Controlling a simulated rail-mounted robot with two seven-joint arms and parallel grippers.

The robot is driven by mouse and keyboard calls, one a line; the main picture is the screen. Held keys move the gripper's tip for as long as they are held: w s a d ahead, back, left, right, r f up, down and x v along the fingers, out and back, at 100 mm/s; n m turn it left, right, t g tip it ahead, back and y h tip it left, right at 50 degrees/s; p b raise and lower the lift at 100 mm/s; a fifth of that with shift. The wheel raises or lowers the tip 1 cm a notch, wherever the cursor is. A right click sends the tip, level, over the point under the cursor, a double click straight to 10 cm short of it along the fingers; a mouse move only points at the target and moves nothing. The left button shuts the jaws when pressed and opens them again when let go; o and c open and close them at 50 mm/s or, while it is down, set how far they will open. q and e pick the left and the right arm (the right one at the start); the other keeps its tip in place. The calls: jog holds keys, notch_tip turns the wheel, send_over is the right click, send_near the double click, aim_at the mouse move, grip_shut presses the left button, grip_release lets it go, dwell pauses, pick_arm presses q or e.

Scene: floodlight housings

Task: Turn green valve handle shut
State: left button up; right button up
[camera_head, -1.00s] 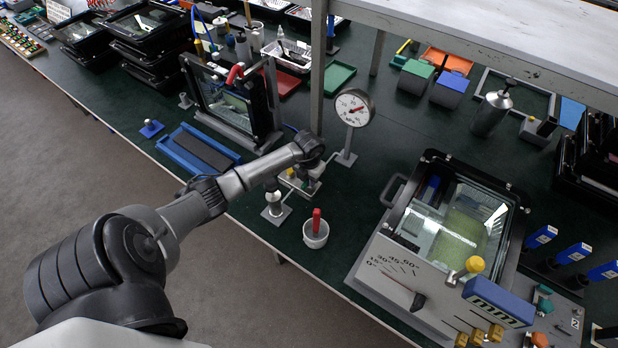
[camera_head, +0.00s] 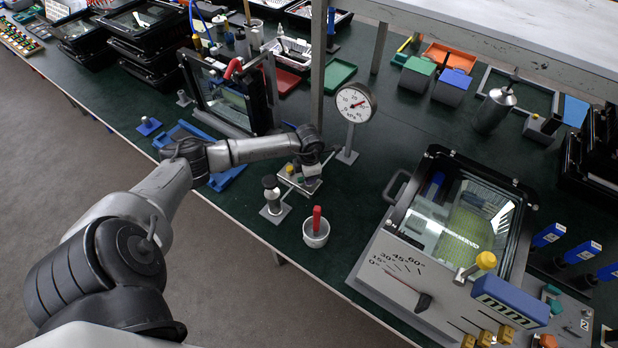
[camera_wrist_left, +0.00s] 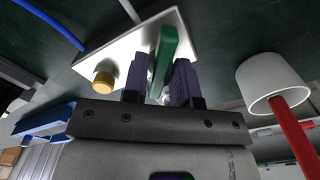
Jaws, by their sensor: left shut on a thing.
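The green valve handle (camera_wrist_left: 166,55) stands on a pale plate (camera_wrist_left: 135,45) in the left wrist view, with a yellow knob (camera_wrist_left: 103,83) near the plate's edge. My left gripper (camera_wrist_left: 160,80) is shut on the green handle, one purple-grey finger on each side of it. In the head view my left gripper (camera_head: 311,170) reaches down over the small valve plate (camera_head: 300,184), and my wrist and fingers hide most of the handle there. A round dial gauge (camera_head: 355,102) on a stand is just behind it. My right gripper is in neither view.
A white cup (camera_head: 316,238) with a red stick stands in front of the valve, and a dark-topped metal post (camera_head: 272,200) stands to its left. A framed housing (camera_head: 225,100) is behind on the left. A large test box (camera_head: 455,225) stands to the right.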

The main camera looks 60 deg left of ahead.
pick_arm(q)
jog(key=m+b, duration=0.2)
jog(key=m, duration=0.3)
jog(key=shift+f+m+b, duration=0.1)
jog(key=shift+m+b, duration=0.2)
jog(key=shift+b, duration=0.1)
jog(key=shift+m+b, duration=0.95)
jog(key=shift+m, duration=1.25)
jog(key=o, duration=0.7)
notch_tip(320, 180, up, 14)
jog(key=p, duration=0.1)
jog(key=shift+p, duration=0.35)
